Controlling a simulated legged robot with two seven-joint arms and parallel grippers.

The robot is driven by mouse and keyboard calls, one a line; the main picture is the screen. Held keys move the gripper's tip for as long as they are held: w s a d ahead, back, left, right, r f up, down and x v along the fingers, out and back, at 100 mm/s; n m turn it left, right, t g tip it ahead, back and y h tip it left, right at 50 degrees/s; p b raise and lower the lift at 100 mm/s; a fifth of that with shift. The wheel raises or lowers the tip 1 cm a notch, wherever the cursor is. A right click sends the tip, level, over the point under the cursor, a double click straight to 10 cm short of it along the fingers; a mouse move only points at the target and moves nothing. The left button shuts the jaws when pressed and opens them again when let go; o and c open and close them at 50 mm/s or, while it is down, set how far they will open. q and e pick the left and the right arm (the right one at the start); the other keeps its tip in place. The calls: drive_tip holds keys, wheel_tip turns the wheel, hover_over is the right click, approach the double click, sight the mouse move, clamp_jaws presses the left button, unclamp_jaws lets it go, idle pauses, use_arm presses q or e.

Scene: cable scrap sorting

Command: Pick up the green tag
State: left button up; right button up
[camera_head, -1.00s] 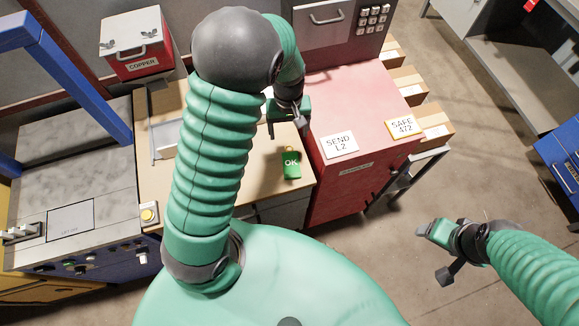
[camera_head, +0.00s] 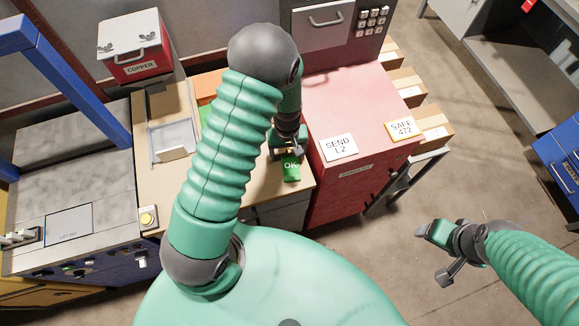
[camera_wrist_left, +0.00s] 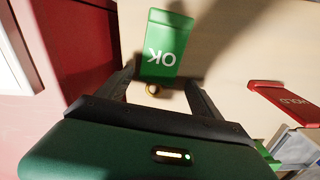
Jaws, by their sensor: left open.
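The green tag (camera_head: 291,173) with white "OK" lettering lies flat on the wooden bench top near its right edge. It also shows in the left wrist view (camera_wrist_left: 165,48), with a small brass-coloured piece (camera_wrist_left: 152,90) at its near end. My left gripper (camera_head: 287,152) is open and empty at the tag's far end. In the wrist view its two fingers stand to either side of the tag's near end. I cannot tell their exact height above the bench.
A red tag marked "HOLD" (camera_wrist_left: 284,98) lies apart from the green one. A red cabinet (camera_head: 365,105) with "SEND L2" and "SAFE 472" cards stands right of the bench. A red copper bin (camera_head: 138,66) and a grey tray (camera_head: 170,136) are at the left.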

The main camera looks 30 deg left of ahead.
use_arm(q)
drive_tip(key=shift+d, duration=0.5)
drive_tip(key=c, duration=0.5)
drive_tip(key=shift+a, duration=0.2)
drive_tip(key=c, duration=1)
